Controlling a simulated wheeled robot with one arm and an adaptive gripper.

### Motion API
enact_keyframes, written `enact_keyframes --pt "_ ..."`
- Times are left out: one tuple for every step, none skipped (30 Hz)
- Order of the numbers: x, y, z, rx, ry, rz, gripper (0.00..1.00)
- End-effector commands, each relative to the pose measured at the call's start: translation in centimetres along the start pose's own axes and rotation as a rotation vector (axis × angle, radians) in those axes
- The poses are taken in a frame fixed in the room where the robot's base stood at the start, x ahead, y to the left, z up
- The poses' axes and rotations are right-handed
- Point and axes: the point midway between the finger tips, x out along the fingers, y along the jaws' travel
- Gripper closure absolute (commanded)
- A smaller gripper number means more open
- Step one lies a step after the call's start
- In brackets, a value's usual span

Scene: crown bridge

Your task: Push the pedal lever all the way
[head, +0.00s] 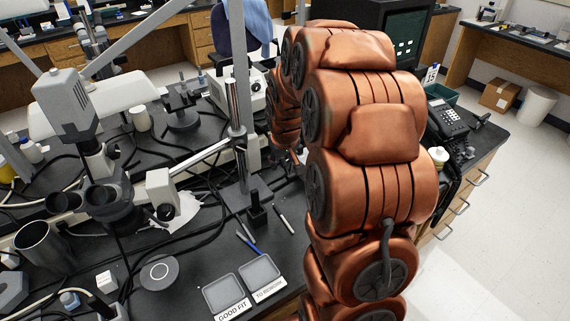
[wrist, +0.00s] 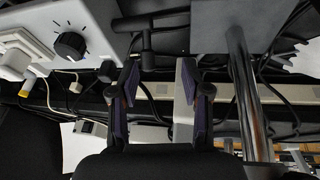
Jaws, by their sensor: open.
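I cannot make out the pedal lever for sure in either view. In the wrist view my gripper (wrist: 158,90) is open, with its two dark-padded fingers apart and nothing held between them. A black jointed bar (wrist: 148,38) shows just beyond the fingertips; I cannot tell whether it belongs to the pedal. In the head view my copper-coloured arm arches over the bench and hides most of the gripper.
A pale box with a black knob (wrist: 70,45) is left of the fingers, and a steel post (wrist: 245,95) is at right. A microscope (head: 85,130), cables and two labelled trays (head: 222,293) crowd the black bench. A telephone (head: 447,118) stands at right.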

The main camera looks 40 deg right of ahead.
Motion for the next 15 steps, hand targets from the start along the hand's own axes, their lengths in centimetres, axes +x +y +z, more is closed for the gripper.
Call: enact_keyframes --pt "0.5 0.7 -0.4 0.004 0.008 0.005 0.53" --pt "0.8 1.0 -0.6 0.006 0.013 0.007 0.53" --pt "1.0 1.3 -0.8 0.008 0.019 0.01 0.53" --pt "1.1 1.5 -0.9 0.009 0.022 0.012 0.53" --pt "1.2 1.6 -1.0 0.009 0.025 0.013 0.53" --pt "1.4 1.8 -1.1 0.01 0.027 0.014 0.53" --pt "1.4 1.8 -1.1 0.01 0.028 0.015 0.53" --pt "1.5 1.9 -1.2 0.01 0.029 0.015 0.53" --pt "1.6 1.9 -1.2 0.01 0.029 0.015 0.53" --pt "1.7 1.9 -1.2 0.01 0.03 0.015 0.53" --pt "1.8 1.9 -1.2 0.01 0.029 0.015 0.53" --pt "2.0 1.9 -1.2 0.01 0.029 0.015 0.53" --pt "2.1 1.9 -1.2 0.01 0.029 0.015 0.53" --pt "2.3 1.9 -1.2 0.01 0.028 0.015 0.53" --pt "2.6 1.9 -1.2 0.01 0.028 0.015 0.53"
